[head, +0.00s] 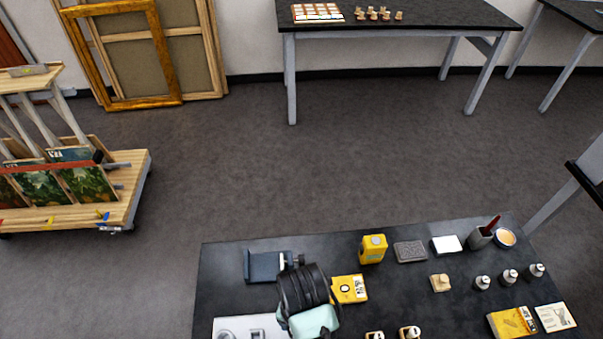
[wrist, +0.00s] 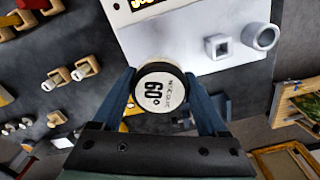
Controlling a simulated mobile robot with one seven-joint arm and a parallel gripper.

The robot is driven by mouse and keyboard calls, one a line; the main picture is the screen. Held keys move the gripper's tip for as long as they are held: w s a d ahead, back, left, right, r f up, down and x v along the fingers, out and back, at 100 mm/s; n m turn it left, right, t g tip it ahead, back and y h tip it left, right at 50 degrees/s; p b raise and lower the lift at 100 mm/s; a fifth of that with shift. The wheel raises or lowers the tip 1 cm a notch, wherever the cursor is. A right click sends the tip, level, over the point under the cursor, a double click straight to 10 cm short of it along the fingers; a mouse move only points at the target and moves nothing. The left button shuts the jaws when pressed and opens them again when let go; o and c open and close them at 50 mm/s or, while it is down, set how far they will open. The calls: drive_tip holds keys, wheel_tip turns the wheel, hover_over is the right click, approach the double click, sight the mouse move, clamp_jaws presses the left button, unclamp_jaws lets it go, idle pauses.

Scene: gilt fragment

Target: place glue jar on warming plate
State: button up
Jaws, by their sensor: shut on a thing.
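The glue jar (wrist: 160,90) is a round jar with a dark rim and a pale top marked "60°". It sits between the two dark blue fingers of my gripper (wrist: 161,98), which is shut on it. In the head view my dark wrist and pale teal hand cover the jar and the fingertips. I cannot tell for certain which thing is the warming plate. A flat blue-grey device (head: 268,266) lies at the table's back left. A white plate (head: 228,326) bearing a square piece and a ring lies at the front left; it also shows in the wrist view (wrist: 190,63).
The black table (head: 400,292) also holds a yellow box (head: 373,249), a yellow packet (head: 350,289), a grey block (head: 410,251), a wooden piece (head: 440,283) and several small bottles at right. A wooden cart (head: 125,190) stands at left. The floor behind is clear.

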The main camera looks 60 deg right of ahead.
drive_tip(key=shift+f, duration=2.95)
drive_tip(key=shift+f, duration=0.1)
drive_tip(key=o, duration=1.5)
drive_tip(key=shift+c, duration=0.2)
wheel_tip(320, 180, up, 12)
drive_tip(key=shift+r, duration=0.1)
